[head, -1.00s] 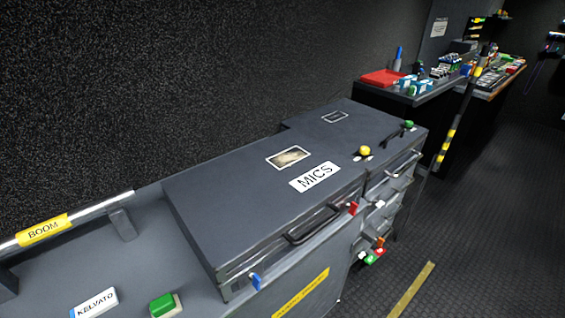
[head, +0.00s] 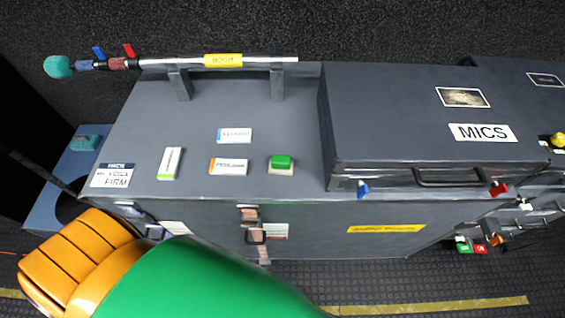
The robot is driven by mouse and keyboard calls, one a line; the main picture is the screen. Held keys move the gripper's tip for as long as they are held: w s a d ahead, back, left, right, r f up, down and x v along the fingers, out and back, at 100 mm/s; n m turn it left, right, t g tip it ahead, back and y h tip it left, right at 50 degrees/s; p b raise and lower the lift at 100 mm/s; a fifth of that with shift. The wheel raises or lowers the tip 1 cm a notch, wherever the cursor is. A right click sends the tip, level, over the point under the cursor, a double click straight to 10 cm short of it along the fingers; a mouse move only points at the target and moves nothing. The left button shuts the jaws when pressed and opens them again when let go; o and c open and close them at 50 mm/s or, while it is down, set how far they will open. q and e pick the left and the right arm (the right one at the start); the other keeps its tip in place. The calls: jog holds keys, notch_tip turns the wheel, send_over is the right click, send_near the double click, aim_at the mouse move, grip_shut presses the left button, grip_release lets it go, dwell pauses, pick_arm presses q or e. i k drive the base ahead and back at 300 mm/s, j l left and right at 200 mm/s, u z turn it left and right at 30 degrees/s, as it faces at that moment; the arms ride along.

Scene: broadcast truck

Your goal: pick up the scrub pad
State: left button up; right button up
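Two things look like a scrub pad, and I cannot tell for certain which is it. One is a small green block on a beige base (head: 281,163), on the grey counter (head: 225,112) just left of the MICS case. The other is a flat teal pad (head: 85,142) on a lower blue surface (head: 66,172) at the far left. Both lie free, with no gripper touching them. A green and orange part of my arm fills the lower left.
White labelled blocks (head: 234,135) lie on the counter near the green block. The dark MICS case (head: 400,125) stands to its right. A boom pole (head: 250,59) with a teal foam tip runs along the back on two supports. Drawers and latches line the front.

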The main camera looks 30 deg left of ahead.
aim_at(278, 164)
jog(key=i+l+u, duration=0.1)
jog(key=l+u, duration=1.05)
jog(key=k+l+u, duration=0.1)
jog(key=l+u, duration=0.25)
